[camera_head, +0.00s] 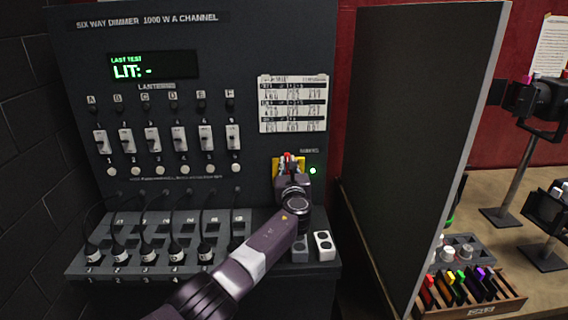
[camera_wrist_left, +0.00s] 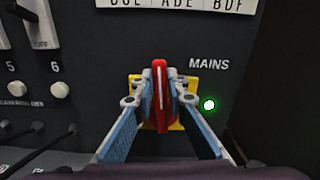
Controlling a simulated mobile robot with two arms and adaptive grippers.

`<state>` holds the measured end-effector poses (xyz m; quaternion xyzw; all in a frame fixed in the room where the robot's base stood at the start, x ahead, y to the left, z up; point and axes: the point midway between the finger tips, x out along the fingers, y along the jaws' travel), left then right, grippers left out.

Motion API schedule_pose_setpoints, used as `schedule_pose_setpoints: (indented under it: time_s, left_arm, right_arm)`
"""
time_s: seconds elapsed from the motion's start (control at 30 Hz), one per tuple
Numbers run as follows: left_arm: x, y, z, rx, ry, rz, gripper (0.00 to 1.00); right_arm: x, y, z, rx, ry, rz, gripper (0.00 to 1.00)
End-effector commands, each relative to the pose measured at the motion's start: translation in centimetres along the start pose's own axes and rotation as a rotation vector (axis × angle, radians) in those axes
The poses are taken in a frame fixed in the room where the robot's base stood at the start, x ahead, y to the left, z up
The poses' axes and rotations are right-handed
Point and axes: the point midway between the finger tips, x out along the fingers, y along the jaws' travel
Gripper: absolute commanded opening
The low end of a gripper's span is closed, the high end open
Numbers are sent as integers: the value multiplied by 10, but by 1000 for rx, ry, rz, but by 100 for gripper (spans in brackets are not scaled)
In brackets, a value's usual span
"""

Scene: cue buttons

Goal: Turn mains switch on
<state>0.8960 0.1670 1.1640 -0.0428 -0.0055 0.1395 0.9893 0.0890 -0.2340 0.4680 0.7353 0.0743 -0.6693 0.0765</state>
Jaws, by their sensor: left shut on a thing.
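The mains switch is a red handle (camera_wrist_left: 160,95) on a yellow plate (camera_wrist_left: 134,84), on the lower right of the dark dimmer panel (camera_head: 250,50). In the left wrist view the red handle stands upright between the fingers of my left gripper (camera_wrist_left: 160,101), which is shut on it. In the head view my left gripper (camera_head: 289,170) covers most of the switch; the red tip (camera_head: 287,157) shows above it. A green lamp (camera_wrist_left: 209,105) beside the switch, under the word MAINS, is lit; it also shows in the head view (camera_head: 313,170). My right gripper is not in view.
The display (camera_head: 153,66) reads "LIT: -". Several white sliders (camera_head: 152,139) line the panel's left, above a shelf with plugged cables (camera_head: 148,255). A tall dark partition (camera_head: 415,130) stands close on the right. Beyond it, a bench holds a crate of coloured items (camera_head: 470,308).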

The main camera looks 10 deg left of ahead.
Motion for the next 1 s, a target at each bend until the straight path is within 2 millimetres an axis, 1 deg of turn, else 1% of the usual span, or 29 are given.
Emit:
schedule_pose_setpoints:
  time_s: [0.03,0.33,0.77,0.8,0.93,1.0]
  left_arm:
    - [2,-1,9,20,-11,2,0]
    - [2,-6,8,95,-12,3,0]
    - [2,-7,9,106,-14,1,0]
    - [2,-7,9,106,-14,1,15]
    - [2,-7,7,105,-11,1,29]
    - [1,-7,6,104,-9,0,30]
  right_arm:
    - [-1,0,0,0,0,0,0]
    - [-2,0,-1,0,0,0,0]
    - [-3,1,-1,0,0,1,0]
    - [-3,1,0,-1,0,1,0]
    - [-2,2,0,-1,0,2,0]
    - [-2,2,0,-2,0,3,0]
